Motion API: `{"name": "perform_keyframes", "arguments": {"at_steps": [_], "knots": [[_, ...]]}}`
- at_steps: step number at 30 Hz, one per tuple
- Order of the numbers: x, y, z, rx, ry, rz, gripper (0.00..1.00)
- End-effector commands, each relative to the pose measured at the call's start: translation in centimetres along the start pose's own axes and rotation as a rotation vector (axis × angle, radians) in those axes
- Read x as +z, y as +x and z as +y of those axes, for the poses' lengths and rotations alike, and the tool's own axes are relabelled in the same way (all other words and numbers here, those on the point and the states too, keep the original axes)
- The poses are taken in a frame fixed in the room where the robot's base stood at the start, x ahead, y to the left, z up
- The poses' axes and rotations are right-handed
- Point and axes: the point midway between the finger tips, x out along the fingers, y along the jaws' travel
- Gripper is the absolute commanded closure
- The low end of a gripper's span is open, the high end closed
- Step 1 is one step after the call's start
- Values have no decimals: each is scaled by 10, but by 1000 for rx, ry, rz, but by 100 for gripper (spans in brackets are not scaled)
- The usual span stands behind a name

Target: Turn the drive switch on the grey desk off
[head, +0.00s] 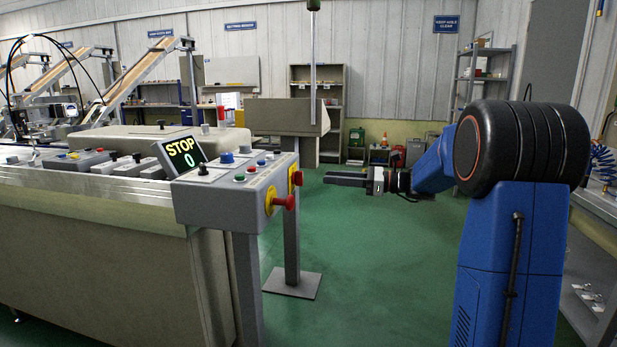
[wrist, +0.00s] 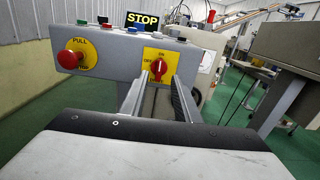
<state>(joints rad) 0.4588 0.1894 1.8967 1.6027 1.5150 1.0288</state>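The grey desk (head: 215,203) is a control box with buttons on its sloped top. Its front shows in the wrist view (wrist: 108,48). The drive switch (wrist: 158,67) is a red rotary handle on a yellow plate, with ON above and OFF at its left. The handle looks roughly upright, towards ON. In the head view the switch (head: 297,178) shows edge-on at the far end of the front. My gripper (head: 329,179) faces it with a gap between. In the wrist view the open, empty fingers (wrist: 160,82) extend towards the switch, one on each side of it.
A red mushroom stop button (head: 285,202) on a yellow plate sticks out beside the switch. A display (head: 184,154) reads STOP and 0. A long machine (head: 80,222) stands behind the desk. Green floor (head: 370,260) is clear in front.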

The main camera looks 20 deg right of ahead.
Motion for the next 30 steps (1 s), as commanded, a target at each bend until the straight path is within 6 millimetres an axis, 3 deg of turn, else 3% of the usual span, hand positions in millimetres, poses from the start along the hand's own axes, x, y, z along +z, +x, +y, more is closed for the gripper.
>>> {"name": "perform_keyframes", "arguments": {"at_steps": [9,15,28,30], "knots": [[0,55,0,2,-1,0,71],[0,77,0,1,-1,1,71],[0,84,0,-1,0,0,71],[0,84,0,-1,0,0,88]]}}
